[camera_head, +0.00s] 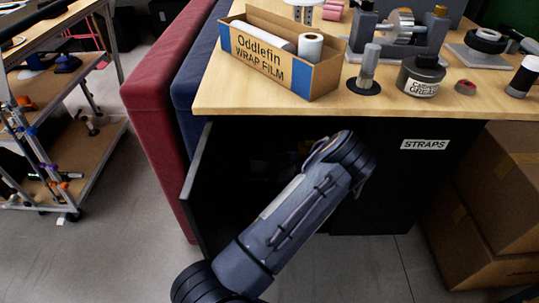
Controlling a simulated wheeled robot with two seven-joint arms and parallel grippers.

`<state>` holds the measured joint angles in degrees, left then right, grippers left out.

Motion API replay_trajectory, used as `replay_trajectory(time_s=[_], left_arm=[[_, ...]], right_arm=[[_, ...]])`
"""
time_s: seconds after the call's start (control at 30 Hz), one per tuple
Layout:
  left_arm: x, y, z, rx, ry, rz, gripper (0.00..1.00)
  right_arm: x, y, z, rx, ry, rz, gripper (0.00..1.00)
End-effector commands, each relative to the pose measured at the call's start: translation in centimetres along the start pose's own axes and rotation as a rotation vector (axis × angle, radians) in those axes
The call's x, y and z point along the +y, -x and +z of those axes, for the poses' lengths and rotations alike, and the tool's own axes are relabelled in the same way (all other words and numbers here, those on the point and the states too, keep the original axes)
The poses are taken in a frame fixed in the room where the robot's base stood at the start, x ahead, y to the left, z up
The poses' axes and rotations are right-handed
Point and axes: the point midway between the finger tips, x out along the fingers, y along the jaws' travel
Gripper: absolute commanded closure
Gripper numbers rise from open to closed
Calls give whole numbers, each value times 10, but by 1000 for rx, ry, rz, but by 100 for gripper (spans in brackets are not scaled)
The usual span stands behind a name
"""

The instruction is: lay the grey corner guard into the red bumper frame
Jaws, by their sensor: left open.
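I cannot make out the grey corner guard or the red bumper frame in the head view. My left arm crosses the lower middle of the view, and its dark far end (345,155) is in front of the dark opening under the workbench. The left fingers cannot be made out clearly, and nothing is seen held there. My right gripper is not in view.
The wooden workbench (330,107) holds an Oddlefin wrap film box (270,62), a tin (420,76) and several tools. A STRAPS label (425,144) marks its black front. Red (155,115) and blue panels stand left, cardboard boxes (495,185) right, a cart far left.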

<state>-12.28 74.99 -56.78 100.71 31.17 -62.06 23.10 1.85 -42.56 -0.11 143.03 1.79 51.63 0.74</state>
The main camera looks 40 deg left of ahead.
Motion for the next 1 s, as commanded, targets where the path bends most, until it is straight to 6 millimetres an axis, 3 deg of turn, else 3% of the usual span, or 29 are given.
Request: replay_trajectory(time_s=[0.13, 0.37, 0.73, 1.0], left_arm=[[0, -15, 0, 0, 1, 0, 53], [0, -17, -1, 0, 1, 0, 53], [0, -16, -1, -1, 1, -1, 99], [0, -16, -1, 1, 1, -1, 100]], right_arm=[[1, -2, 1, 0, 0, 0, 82], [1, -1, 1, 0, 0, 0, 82], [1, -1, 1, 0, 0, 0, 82], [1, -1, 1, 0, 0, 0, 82]])
